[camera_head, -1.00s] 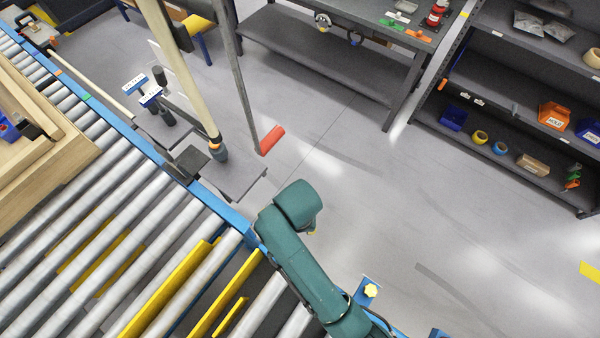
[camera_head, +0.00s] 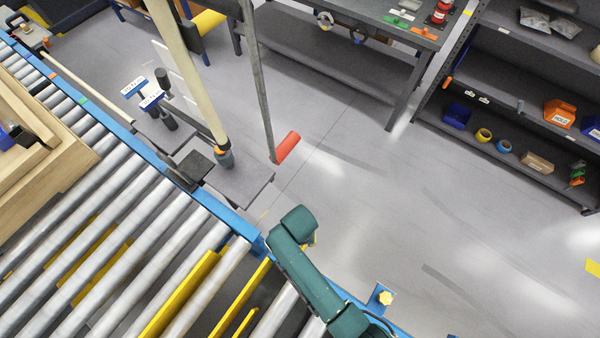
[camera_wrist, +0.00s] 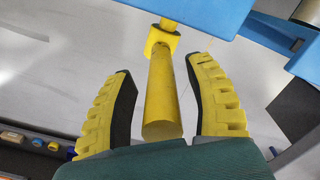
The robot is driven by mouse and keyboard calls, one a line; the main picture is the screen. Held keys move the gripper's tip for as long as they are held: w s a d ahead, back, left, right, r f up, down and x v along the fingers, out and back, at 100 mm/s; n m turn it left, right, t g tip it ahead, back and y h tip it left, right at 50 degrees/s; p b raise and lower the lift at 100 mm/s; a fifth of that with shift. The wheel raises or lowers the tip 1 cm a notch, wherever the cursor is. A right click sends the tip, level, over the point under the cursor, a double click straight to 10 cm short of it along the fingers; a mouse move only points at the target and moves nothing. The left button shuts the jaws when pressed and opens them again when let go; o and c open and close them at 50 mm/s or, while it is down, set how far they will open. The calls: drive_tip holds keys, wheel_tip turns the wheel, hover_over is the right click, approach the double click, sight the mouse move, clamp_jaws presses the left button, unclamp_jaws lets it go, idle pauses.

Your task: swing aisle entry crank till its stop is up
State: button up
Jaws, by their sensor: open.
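A yellow round crank handle (camera_wrist: 160,100) lies between my fingers in the wrist view. Its far end joins a yellow collar (camera_wrist: 161,40) and a thin yellow rod close to blue frame parts. My gripper (camera_wrist: 160,68) is open, with one yellow, black-lined finger on each side of the handle. A gap shows on both sides, so the fingers are not closed on it. In the head view my green arm hides most of the gripper; a small yellow bit (camera_head: 313,239) shows beside it. I cannot identify the stop or tell whether it is up.
The roller conveyor's blue rail (camera_head: 223,212) runs beside my arm. A yellow knob (camera_head: 386,298) sits on a blue plate nearby. A workbench (camera_head: 330,75) and shelves (camera_head: 520,130) stand behind; the floor between is clear.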

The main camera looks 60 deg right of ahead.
clamp_jaws()
drive_tip(key=shift+d, duration=0.1)
idle(0.5)
